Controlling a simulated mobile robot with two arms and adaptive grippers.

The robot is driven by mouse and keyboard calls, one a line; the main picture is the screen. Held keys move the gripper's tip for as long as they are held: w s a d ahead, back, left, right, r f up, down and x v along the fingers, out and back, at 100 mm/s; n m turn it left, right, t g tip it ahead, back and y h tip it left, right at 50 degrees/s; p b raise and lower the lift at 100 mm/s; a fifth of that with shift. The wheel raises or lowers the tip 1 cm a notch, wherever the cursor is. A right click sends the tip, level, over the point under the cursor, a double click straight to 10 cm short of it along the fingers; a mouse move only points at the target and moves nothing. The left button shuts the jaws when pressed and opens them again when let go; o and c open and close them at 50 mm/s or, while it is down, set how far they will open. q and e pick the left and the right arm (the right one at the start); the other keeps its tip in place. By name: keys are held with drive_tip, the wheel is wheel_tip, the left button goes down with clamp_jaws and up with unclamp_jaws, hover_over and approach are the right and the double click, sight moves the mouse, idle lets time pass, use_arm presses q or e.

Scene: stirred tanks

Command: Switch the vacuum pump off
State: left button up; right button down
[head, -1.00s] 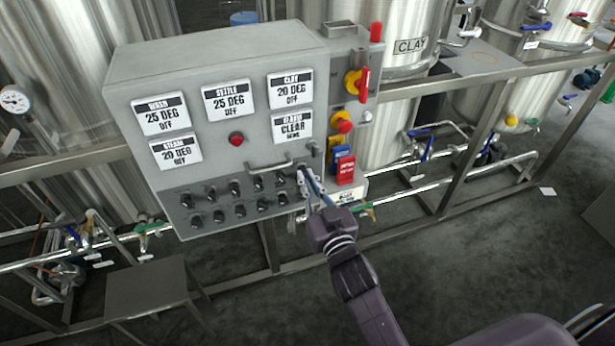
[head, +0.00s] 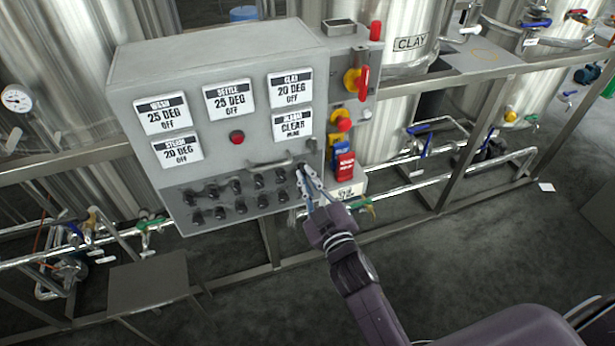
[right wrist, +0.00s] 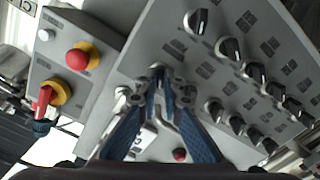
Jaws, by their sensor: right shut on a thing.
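The grey control panel (head: 215,75) carries two rows of dark rotary knobs low on its front. My right gripper (head: 304,178) is at the right end of the upper row. In the right wrist view its fingertips (right wrist: 158,82) are closed around a small dark knob (right wrist: 157,68), mostly hidden between them. The other knobs (right wrist: 230,48) stand beside it, free of the fingers. The small labels by the knobs are too blurred to read, so I cannot tell which one is the vacuum pump's. My left gripper is not in view.
A metal handle (head: 270,165) sticks out just above the knobs. A side box has a red-and-yellow rotary switch (head: 354,82) and a red push button (head: 343,124). Red and blue tags hang close right of my gripper. Pipes and frame rails run below.

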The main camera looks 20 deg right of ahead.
idle(0.3)
drive_tip(key=c, duration=2.1)
unclamp_jaws()
drive_tip(key=shift+s, duration=0.1)
drive_tip(key=s, duration=1.1)
drive_tip(key=shift+s+d, duration=0.2)
drive_tip(key=shift+s, duration=0.2)
drive_tip(key=s+a+f+m+g, duration=0.1)
drive_tip(key=s+f+g, duration=0.25)
drive_tip(key=f, duration=0.95)
drive_tip(key=s+a+f+g, duration=0.1)
drive_tip(key=s+f+g, duration=0.25)
drive_tip(key=f, duration=0.85)
drive_tip(key=s+a+f+m+g, duration=0.15)
drive_tip(key=s+f, duration=0.25)
drive_tip(key=f, duration=0.9)
drive_tip(key=s+d+f+g, duration=0.2)
drive_tip(key=s+d+f, duration=0.1)
drive_tip(key=s+f, duration=0.3)
drive_tip(key=s+d+f+m+g, duration=0.1)
drive_tip(key=s+d+f+g, duration=0.2)
drive_tip(key=s+f, duration=0.3)
drive_tip(key=s+d+f+g, duration=0.3)
drive_tip(key=s+f, duration=0.3)
drive_tip(key=s, duration=0.8)
drive_tip(key=shift+s+d+m+g+h, duration=0.25)
drive_tip(key=shift+d+m+h, duration=0.05)
drive_tip(key=shift+d+m, duration=0.05)
